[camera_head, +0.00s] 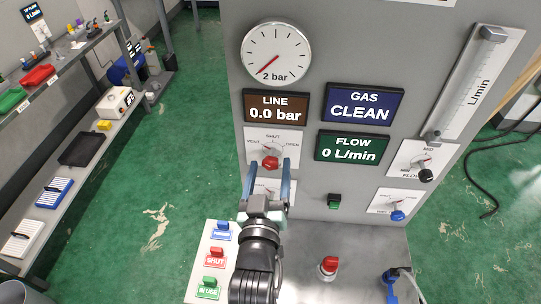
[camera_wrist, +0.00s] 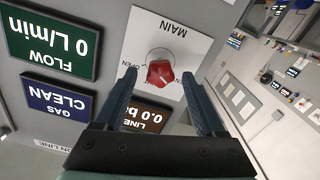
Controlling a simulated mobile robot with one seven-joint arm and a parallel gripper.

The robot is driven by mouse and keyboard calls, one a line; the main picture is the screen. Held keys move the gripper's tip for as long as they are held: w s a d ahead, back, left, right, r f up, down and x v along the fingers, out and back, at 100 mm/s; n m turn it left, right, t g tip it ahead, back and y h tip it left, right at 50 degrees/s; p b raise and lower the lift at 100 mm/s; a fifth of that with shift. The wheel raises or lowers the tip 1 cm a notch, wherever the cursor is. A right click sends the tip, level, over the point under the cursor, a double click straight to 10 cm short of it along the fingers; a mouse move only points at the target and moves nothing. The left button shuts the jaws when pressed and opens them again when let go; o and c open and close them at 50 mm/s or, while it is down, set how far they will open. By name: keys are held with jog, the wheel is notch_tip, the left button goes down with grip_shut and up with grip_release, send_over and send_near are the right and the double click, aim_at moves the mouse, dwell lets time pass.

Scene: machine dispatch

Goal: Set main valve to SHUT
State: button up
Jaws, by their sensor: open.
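The main valve is a red knob (camera_head: 271,163) on a white plate (camera_head: 292,138) marked VENT at left, SHUT at top and OPEN at right. The wrist view shows the red knob (camera_wrist: 161,73) upside down under the word MAIN. I cannot tell clearly which mark the knob points to. My gripper (camera_head: 268,165) is open in front of the plate, with one blue-grey finger on each side of the knob. In the wrist view my gripper (camera_wrist: 159,76) has gaps between its fingers and the knob, and nothing is held. My gripper partly hides a lower plate.
The panel reads LINE 0.0 bar (camera_head: 276,107), GAS CLEAN (camera_head: 364,104) and FLOW 0 L/min (camera_head: 352,147). A black knob (camera_head: 425,175) and a blue knob (camera_head: 397,215) sit at right. A red knob (camera_head: 329,265) and coloured tags (camera_head: 215,257) are on the ledge below.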

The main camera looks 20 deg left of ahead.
jog(key=shift+x, duration=1.3)
grip_shut()
